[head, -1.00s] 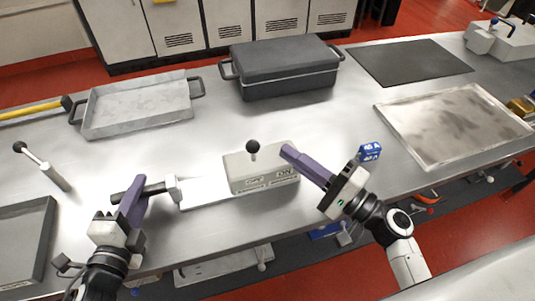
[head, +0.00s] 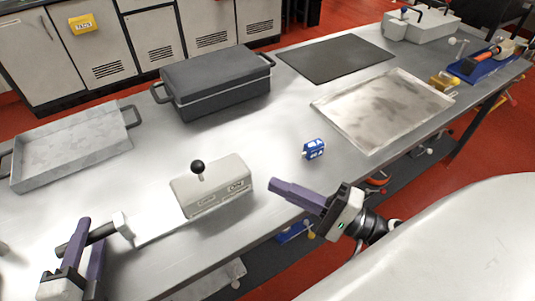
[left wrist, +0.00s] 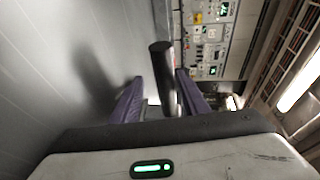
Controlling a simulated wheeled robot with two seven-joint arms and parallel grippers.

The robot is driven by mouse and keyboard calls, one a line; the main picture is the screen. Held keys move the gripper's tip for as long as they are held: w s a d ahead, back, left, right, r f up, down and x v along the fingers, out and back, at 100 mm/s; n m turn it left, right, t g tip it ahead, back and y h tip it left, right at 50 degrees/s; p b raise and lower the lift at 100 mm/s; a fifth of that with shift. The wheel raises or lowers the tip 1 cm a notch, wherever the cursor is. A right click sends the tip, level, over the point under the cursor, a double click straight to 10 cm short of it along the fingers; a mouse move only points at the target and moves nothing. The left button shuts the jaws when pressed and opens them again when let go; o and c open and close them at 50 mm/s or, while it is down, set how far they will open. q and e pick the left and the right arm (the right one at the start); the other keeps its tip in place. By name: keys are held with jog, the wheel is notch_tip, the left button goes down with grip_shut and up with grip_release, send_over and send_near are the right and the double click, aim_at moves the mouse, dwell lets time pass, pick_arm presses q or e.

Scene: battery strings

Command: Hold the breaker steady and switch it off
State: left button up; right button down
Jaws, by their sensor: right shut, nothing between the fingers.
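The breaker (head: 222,192) is a beige box with a black-knobbed lever (head: 198,168) on top and lettering on its front. A pale plate (head: 163,221) runs from it to a dark handle bar (head: 101,234) at left. My left gripper (head: 84,240) is at this bar. In the left wrist view, the bar (left wrist: 164,75) lies between my left gripper's fingers (left wrist: 160,95), with a gap showing on one side. My right gripper (head: 275,186) is shut and empty, right of the breaker and apart from it and the lever.
A blue labelled block (head: 314,149) stands right of the breaker. The bench's front edge is close to my right gripper.

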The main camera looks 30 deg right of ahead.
pick_arm(q)
jog(key=shift+r, duration=0.1)
jog(key=v, duration=1.2)
jog(key=shift+a, duration=0.1)
